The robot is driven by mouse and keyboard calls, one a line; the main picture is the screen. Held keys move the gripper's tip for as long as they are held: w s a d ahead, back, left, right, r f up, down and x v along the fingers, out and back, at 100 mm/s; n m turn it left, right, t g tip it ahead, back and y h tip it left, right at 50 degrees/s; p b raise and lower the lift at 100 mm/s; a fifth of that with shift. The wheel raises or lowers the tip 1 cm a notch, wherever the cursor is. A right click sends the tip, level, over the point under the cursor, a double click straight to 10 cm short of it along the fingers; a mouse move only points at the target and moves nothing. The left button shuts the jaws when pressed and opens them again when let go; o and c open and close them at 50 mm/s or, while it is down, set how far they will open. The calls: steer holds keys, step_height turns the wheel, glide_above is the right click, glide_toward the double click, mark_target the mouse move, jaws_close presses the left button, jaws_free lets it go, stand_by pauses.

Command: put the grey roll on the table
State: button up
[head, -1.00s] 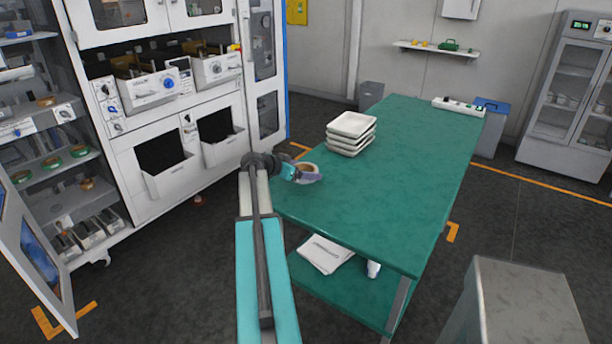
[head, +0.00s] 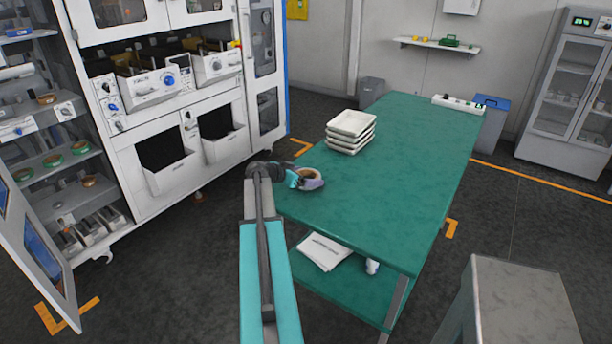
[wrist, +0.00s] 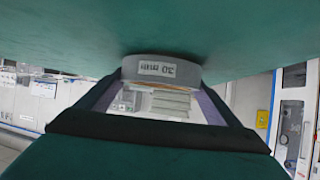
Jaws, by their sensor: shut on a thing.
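The grey roll (head: 317,185) has a brown inside and is at the tip of my arm, over the near left part of the green table (head: 410,180). In the wrist view the roll (wrist: 190,72) shows a label reading "30 mm" upside down. It sits between the two fingers of my gripper (wrist: 165,88), which is shut on it. The gripper also shows in the head view (head: 305,180). In the wrist view the roll's edge meets the green top (wrist: 240,35); I cannot tell whether it rests there.
A stack of white trays (head: 350,133) stands on the table beyond the roll. A power strip (head: 458,104) lies at the far end. The middle of the top is clear. An open shelf cabinet (head: 60,170) is left; a grey block (head: 520,300) is at front right.

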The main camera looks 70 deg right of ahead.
steer(key=shift+f, duration=0.2)
steer(key=o, duration=1)
steer(key=shift+a+r, duration=0.1)
steer(key=b+v, duration=0.3)
steer(key=v, duration=0.9)
steer(key=shift+b, duration=0.4)
